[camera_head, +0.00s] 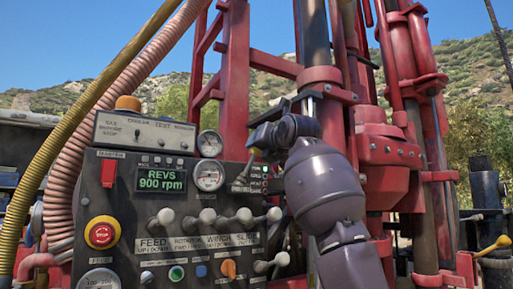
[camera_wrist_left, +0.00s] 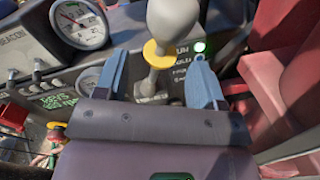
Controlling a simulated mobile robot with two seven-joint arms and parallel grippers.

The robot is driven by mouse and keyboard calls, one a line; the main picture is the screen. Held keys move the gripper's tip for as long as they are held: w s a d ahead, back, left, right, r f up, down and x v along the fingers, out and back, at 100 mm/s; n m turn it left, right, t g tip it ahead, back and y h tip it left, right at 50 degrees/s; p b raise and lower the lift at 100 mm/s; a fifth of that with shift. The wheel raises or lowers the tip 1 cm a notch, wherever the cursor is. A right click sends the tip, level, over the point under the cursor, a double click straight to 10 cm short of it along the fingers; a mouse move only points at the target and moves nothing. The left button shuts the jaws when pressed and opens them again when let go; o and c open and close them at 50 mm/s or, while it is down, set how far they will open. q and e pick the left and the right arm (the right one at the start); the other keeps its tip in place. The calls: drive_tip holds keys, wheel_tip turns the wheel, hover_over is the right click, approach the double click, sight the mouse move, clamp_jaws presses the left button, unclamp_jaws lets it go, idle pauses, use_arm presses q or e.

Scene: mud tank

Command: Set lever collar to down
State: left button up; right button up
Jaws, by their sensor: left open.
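The lever has a pale grey knob (camera_wrist_left: 172,20) and a yellow collar (camera_wrist_left: 155,54) around its stem in the left wrist view. The collar sits just below the knob, above the lower stem and its base plate. My left gripper (camera_wrist_left: 160,62) has its two blue fingers apart, one on each side of the stem. I cannot tell whether either finger touches it. In the head view my left gripper (camera_head: 262,140) is at the upper right of the control panel, and my arm hides most of this lever. My right gripper is in neither view.
The control panel (camera_head: 125,205) carries a green display (camera_head: 162,176), a red stop button (camera_head: 102,233), gauges (camera_head: 209,175) and a row of grey-knobbed levers (camera_head: 207,216). A red rig frame (camera_head: 235,85) stands close behind my arm.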

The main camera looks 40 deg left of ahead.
sight(257, 150)
use_arm(q)
drive_tip(key=shift+p+x, duration=0.4)
drive_tip(key=shift+x, duration=1.55)
